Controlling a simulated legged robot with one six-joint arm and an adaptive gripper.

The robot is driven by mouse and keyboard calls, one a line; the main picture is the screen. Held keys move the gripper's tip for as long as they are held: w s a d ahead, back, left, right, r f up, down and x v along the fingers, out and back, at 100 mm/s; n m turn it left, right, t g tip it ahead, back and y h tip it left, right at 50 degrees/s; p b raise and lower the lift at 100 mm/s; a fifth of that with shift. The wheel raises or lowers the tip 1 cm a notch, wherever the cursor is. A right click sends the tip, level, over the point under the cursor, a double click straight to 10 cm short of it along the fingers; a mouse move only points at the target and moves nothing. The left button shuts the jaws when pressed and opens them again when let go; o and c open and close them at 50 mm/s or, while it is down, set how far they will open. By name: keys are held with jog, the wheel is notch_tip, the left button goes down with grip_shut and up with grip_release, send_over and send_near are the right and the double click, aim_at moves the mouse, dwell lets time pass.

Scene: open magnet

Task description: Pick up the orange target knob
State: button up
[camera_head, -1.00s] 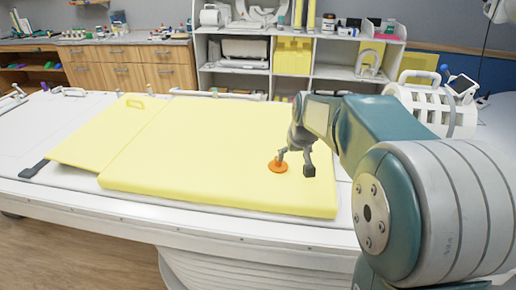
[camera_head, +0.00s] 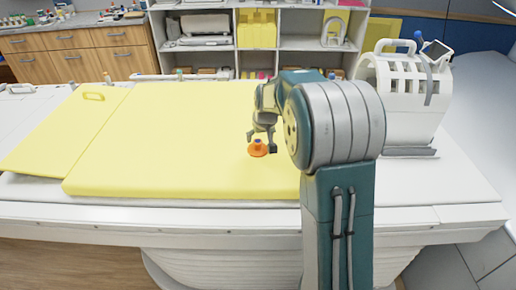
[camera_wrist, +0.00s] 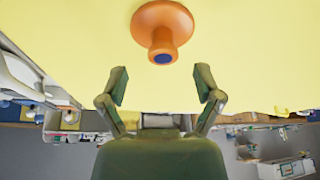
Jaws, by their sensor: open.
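The orange target knob (camera_head: 257,149) stands on the yellow pad (camera_head: 170,150), with a wide round base and a narrow stem with a blue tip. My gripper (camera_head: 261,142) is just above and beside it in the head view. In the wrist view the knob (camera_wrist: 162,28) lies ahead, roughly centred between the fingers and beyond their tips. My gripper (camera_wrist: 161,86) is open there, with nothing between its fingers. In the head view my arm hides part of the pad's right side.
The pad lies on a white patient table (camera_head: 100,215). A white coil cage (camera_head: 405,95) stands on the table at the right. Shelves (camera_head: 257,40) and a wooden cabinet (camera_head: 80,55) stand behind. The pad left of the knob is clear.

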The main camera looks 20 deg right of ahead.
aim_at(258, 141)
jog(key=x, duration=0.4)
jog(key=shift+a+f, duration=0.2)
jog(key=shift+s, duration=0.1)
grip_shut()
jog(key=shift+r, duration=0.35)
notch_tip(258, 141, up, 2)
jog(key=shift+r, duration=0.1)
jog(key=s+r, duration=1)
jog(key=s, duration=0.4)
jog(key=shift+d, duration=0.5)
